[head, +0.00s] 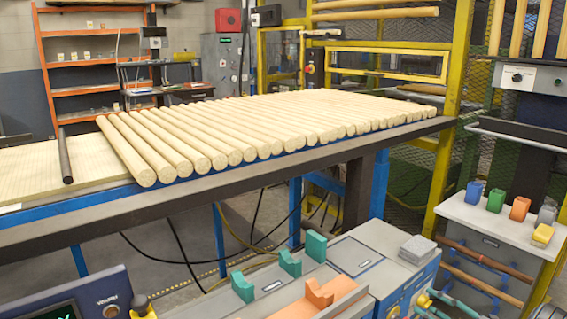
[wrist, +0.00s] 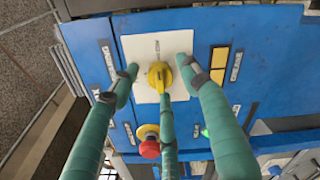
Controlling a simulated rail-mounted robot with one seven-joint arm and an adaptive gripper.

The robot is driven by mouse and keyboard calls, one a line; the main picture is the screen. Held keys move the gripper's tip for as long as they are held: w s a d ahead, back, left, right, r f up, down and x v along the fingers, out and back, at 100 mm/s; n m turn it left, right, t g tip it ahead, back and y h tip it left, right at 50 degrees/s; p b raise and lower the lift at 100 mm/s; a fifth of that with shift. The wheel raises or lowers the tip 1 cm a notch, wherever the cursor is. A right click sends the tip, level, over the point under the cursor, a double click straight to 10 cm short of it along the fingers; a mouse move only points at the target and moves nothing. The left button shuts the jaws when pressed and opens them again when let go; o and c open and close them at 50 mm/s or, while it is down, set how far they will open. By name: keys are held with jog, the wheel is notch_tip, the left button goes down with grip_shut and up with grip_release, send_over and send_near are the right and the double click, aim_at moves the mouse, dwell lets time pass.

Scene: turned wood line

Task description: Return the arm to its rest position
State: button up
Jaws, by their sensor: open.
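My gripper (wrist: 160,78) has three teal fingers, spread open in the wrist view. They stand around a yellow rotary knob (wrist: 159,74) on a white plate (wrist: 136,50), which is set in a blue panel (wrist: 270,50). Two fingertips lie left and right of the knob, and the middle one ends just below it. I cannot tell whether any finger touches the knob. No object shows held between the fingers. In the head view, teal finger parts of my gripper (head: 436,303) show at the bottom edge, beside the blue machine front; the rest of my arm is out of view.
A red button (wrist: 149,149) on a yellow base is below the knob. Teal support blocks (head: 290,263) and an orange one (head: 320,292) stand on the grey machine top. A long table (head: 320,153) carries several wooden rods (head: 230,130). A side shelf (head: 490,222) holds small coloured blocks.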

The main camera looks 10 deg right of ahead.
jog(key=shift+w+n, duration=0.1)
jog(key=shift+n, duration=0.2)
jog(key=shift+s+d, duration=0.25)
jog(key=shift+s, duration=0.2)
jog(key=v, duration=1)
jog(key=x, duration=1.1)
jog(key=shift+s, duration=0.1)
jog(key=shift+f+b, duration=0.2)
jog(key=shift+b, duration=0.15)
jog(key=n+b, duration=1.6)
jog(key=n, duration=0.6)
jog(key=shift+r+n, duration=0.15)
jog(key=shift+n, duration=0.15)
